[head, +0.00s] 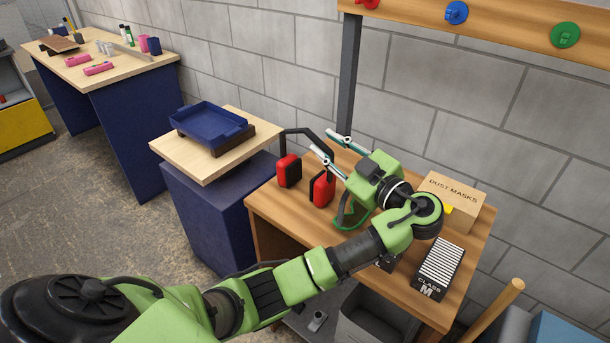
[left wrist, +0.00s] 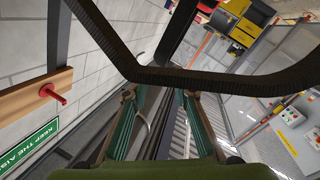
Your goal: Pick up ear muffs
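The ear muffs (head: 289,171) stand on the wooden bench. They have two red cups with black pads and a black headband (head: 311,133) arching above. My left gripper (head: 331,147) is at the right side of the headband, above the right red cup, with its two fingers apart. In the left wrist view, the headband (left wrist: 220,83) crosses just beyond the open fingertips of my left gripper (left wrist: 156,95). No grip on the band shows. My right gripper is not in view.
The bench (head: 262,208) also holds a dust masks box (head: 452,200), a striped "CLASS M" box (head: 440,268) and a green item (head: 346,222) partly hidden by my arm. A blue tray (head: 208,124) sits on a cabinet at left. A rail with coloured pegs (head: 456,13) hangs above.

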